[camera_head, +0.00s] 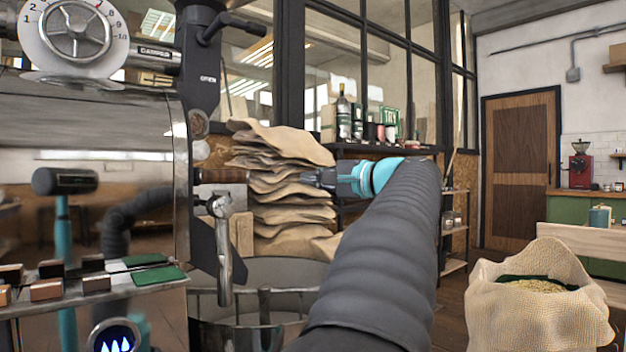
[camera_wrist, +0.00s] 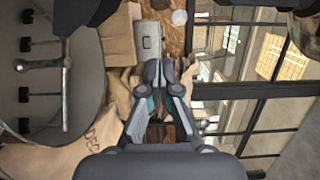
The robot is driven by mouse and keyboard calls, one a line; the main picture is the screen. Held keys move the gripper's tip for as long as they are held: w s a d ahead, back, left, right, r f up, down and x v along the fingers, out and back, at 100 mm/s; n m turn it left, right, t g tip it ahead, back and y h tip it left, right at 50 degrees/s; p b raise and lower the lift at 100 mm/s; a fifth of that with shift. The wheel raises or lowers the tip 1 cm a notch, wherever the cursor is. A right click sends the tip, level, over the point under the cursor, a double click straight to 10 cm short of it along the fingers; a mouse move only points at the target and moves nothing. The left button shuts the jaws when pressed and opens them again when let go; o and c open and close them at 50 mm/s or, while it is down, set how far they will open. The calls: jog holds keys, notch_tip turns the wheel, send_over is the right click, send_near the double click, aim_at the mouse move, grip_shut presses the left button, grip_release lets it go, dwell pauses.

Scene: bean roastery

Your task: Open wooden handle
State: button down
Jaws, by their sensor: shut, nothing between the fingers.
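A brown wooden handle (camera_head: 222,176) sticks out to the right from the front of the roasting machine, level with my gripper. My gripper (camera_head: 312,178) is to the right of it in the head view, in front of the stacked sacks, and points left toward the machine. In the head view a gap shows between the fingertips and the handle's end. In the wrist view my gripper (camera_wrist: 161,70) has its fingers together, with nothing held. I cannot clearly make out the wooden handle in the wrist view.
A metal lever (camera_head: 224,250) hangs below the wooden handle, above the round cooling tub (camera_head: 285,270). Stacked burlap sacks (camera_head: 285,190) stand behind my gripper. An open sack of beans (camera_head: 540,315) stands at the lower right. A brown door (camera_head: 520,170) is at the back.

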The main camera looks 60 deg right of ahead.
aim_at(230, 176)
jog(key=c, duration=1.4)
grip_release()
jog(key=shift+w+a, duration=0.15)
jog(key=shift+w, duration=0.1)
jog(key=o, duration=0.6)
jog(key=w+a+f+n+t+y, duration=0.1)
jog(key=w+a+n+y, duration=0.2)
jog(key=w+n+y, duration=0.1)
jog(key=shift+w+f+n, duration=0.25)
jog(key=shift+w+n, duration=0.35)
jog(key=shift+w, duration=0.45)
jog(key=w, duration=0.4)
jog(key=w+a+r+p, duration=0.1)
jog(key=w, duration=0.3)
jog(key=w+a+r, duration=0.1)
jog(key=w, duration=0.4)
jog(key=shift+p, duration=0.3)
jog(key=shift+f, duration=0.1)
grip_shut()
